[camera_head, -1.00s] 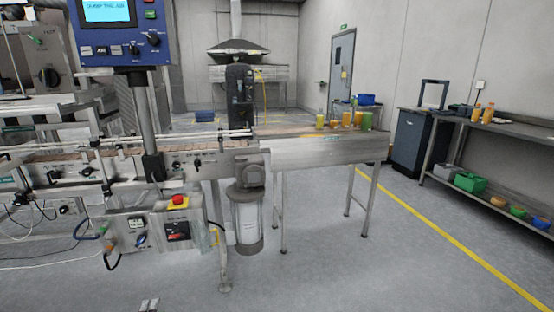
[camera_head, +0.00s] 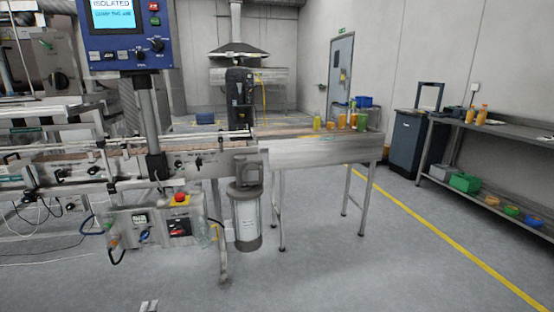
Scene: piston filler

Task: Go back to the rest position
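Two small grey tips that look like my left gripper (camera_head: 149,306) just show at the bottom edge, left of centre. They are over the floor, apart from the machine. The rest of that gripper is cut off, so I cannot tell whether it is open or shut. My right gripper is out of view. The filler's blue control panel (camera_head: 124,36) hangs at the upper left, its screen (camera_head: 111,13) reading "ISOLATED" and a second line. Below the conveyor is a grey electrical box (camera_head: 160,228) with a red emergency button (camera_head: 181,198).
The conveyor ends in a steel table (camera_head: 318,151) with several bottles and jars (camera_head: 340,121) at its far end. A dark trolley (camera_head: 415,140) and a steel shelf bench (camera_head: 490,130) stand at the right. The grey floor in front is clear, crossed by a yellow line (camera_head: 440,245).

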